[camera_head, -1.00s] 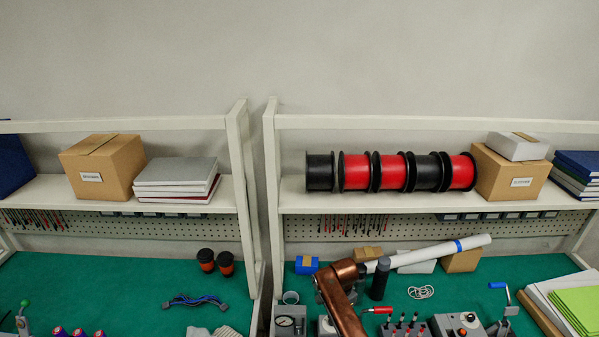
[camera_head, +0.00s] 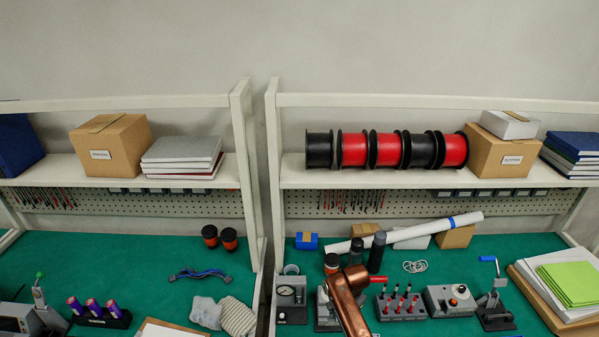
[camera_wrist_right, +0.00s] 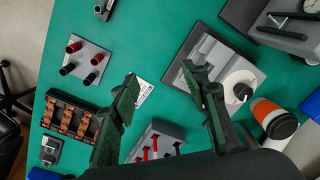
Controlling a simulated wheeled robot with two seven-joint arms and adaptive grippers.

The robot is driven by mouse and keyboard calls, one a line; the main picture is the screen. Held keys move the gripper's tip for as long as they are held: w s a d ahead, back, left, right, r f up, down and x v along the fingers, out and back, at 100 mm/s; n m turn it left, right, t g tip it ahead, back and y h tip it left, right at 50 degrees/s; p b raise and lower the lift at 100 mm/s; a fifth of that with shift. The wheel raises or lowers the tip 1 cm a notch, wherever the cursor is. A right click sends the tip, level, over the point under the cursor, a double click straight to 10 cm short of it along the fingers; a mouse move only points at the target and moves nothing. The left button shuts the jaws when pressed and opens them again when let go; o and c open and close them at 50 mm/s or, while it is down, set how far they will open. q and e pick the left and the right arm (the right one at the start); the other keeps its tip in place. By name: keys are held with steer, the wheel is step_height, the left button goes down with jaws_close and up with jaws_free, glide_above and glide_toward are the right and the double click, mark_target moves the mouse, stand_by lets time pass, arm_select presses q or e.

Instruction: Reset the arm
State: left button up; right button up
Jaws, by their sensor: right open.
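My right gripper (camera_wrist_right: 165,95) shows in the wrist view. Its two dark green fingers are spread wide apart with nothing between them, over the green bench top (camera_wrist_right: 150,45). A dark rack (camera_wrist_right: 70,122) holding several copper pieces lies on the left. A red and black terminal block (camera_wrist_right: 85,62) sits above it. In the head view a copper-coloured rounded part (camera_head: 347,298) rises from the bottom edge; I cannot tell whether it is my own arm. Neither gripper shows in the head view.
An orange and black cup (camera_wrist_right: 274,118) stands right of the fingers in the wrist view, beside a grey plate (camera_wrist_right: 215,62). In the head view, a gauge box (camera_head: 291,299), a red-handled block (camera_head: 401,306) and a crank device (camera_head: 494,308) line the right bench. Shelves stand behind.

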steer(key=s+d+f+n+t, duration=0.1)
steer(key=s+d+f+n, duration=0.15)
steer(key=s+d, duration=0.55)
steer(key=s+d+f+n+t, duration=0.1)
steer(key=s+d+f+n, duration=0.2)
steer(key=s, duration=0.9)
steer(key=s+d+r+n+t+h, duration=0.15)
steer(key=s+d+r, duration=0.25)
steer(key=s, duration=0.5)
steer(key=s+d+r+n, duration=0.2)
steer(key=s+d+r, duration=0.2)
steer(key=s, duration=0.6)
step_height(320, 180, down, 34)
steer(key=a+g+b, duration=0.1)
steer(key=g+b, duration=0.1)
steer(key=b, duration=0.5)
arm_select(q)
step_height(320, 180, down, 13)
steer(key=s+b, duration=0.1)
steer(key=b, duration=0.5)
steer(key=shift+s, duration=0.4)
arm_select(e)
steer(key=s+f, duration=1)
steer(key=f, duration=0.3)
steer(key=s+f+n, duration=0.1)
steer(key=s+f, duration=0.9)
steer(key=f, duration=0.4)
steer(key=shift+s+a+g+y, duration=0.15)
steer(key=shift+s+g+y, duration=0.1)
steer(key=shift+g+y, duration=0.2)
